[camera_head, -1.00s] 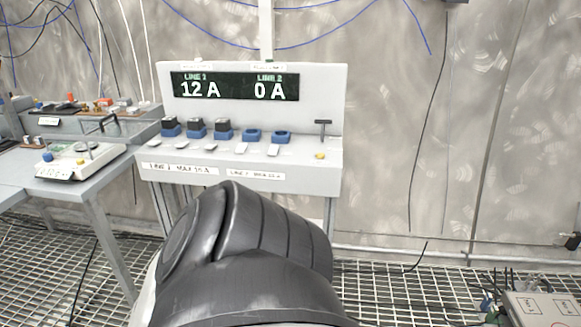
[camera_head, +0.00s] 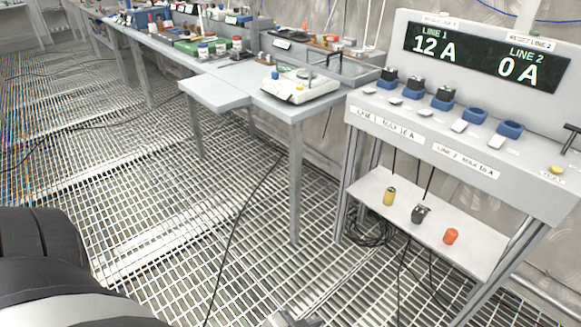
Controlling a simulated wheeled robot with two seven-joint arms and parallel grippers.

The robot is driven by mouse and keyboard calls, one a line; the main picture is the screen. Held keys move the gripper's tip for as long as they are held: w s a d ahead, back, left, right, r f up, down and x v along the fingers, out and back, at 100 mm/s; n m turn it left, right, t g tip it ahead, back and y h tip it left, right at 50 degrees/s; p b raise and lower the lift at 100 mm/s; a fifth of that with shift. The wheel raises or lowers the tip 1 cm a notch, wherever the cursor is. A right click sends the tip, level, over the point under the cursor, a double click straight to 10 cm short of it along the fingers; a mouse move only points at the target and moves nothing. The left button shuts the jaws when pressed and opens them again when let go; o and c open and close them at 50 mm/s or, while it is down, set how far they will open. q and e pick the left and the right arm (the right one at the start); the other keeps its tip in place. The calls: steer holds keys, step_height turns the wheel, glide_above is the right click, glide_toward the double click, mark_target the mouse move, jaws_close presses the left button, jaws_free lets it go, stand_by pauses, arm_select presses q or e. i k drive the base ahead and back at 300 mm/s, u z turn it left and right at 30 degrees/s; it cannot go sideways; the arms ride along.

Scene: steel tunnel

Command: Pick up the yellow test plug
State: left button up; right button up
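The yellow test plug (camera_head: 390,196) stands on the white lower shelf (camera_head: 470,255) under the line panel. A dark grey plug (camera_head: 420,213) and an orange plug (camera_head: 451,236) are to its right on the same shelf. A black link of my arm fills the lower left corner. No gripper fingers can be made out. A small grey part shows at the bottom edge, too cut off to identify.
The line panel (camera_head: 484,150) has blue sockets, three with dark plugs, and reads 12 A and 0 A. A grey side table (camera_head: 215,91) with a white device (camera_head: 300,88) stands left of it. Cables hang below the panel. The grating floor in front is largely open.

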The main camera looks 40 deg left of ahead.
mark_target(390, 191)
steer(key=u, duration=0.8)
steer(key=i, duration=0.45)
steer(key=u, duration=0.55)
steer(key=i, duration=1.15)
steer(key=z, duration=0.8)
steer(key=i, duration=0.7)
steer(key=z, duration=0.45)
